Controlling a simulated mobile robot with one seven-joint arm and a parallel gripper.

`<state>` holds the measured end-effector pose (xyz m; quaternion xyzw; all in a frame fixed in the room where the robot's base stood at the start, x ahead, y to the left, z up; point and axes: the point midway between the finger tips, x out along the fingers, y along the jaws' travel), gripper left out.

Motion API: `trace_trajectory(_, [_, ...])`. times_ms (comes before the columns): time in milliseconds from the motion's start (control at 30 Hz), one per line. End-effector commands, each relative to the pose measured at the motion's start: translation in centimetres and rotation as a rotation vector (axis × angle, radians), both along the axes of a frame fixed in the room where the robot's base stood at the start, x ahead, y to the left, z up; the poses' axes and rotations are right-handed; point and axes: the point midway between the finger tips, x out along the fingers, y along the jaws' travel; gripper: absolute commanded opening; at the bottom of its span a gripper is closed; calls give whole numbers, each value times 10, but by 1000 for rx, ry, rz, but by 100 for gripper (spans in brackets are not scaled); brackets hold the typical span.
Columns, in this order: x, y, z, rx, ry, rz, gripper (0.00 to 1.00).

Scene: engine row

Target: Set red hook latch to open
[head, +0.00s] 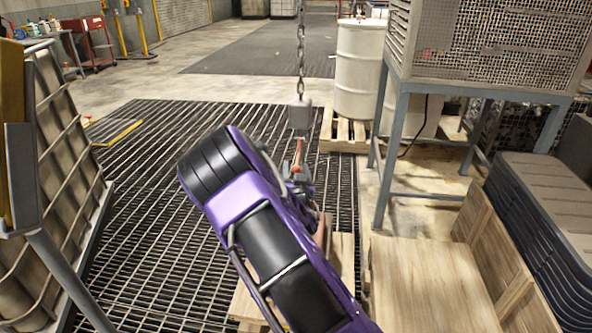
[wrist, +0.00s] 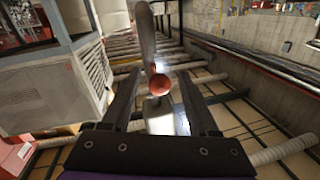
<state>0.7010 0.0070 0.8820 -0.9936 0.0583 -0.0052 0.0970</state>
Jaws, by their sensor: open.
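A chain (head: 301,45) hangs down in the head view and ends in a grey block (head: 299,114). A small red hook part (head: 299,150) hangs just below the block. My gripper (head: 299,172) is at the far end of my purple and black arm, right at the hook's lower part, which it partly hides. In the wrist view, my two dark fingers (wrist: 160,76) stand apart. A red rounded end (wrist: 161,85) and a long grey piece (wrist: 147,38) show between them, with gaps to both sides. I cannot tell the latch's position or any contact.
A steel stand with a mesh cage (head: 487,45) is to the right. A white drum (head: 359,70) stands behind on a pallet (head: 340,133). A wooden crate (head: 425,285) and stacked dark trays (head: 545,215) fill the lower right. A ribbed panel (head: 60,170) is at left; the grating (head: 130,220) is mostly clear.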

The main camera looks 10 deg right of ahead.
Motion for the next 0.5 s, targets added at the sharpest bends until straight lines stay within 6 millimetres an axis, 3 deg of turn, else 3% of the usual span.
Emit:
trace_trajectory(200, [0,0,0,0,0,0,58])
trace_trajectory(500, [0,0,0,0,0,0,4])
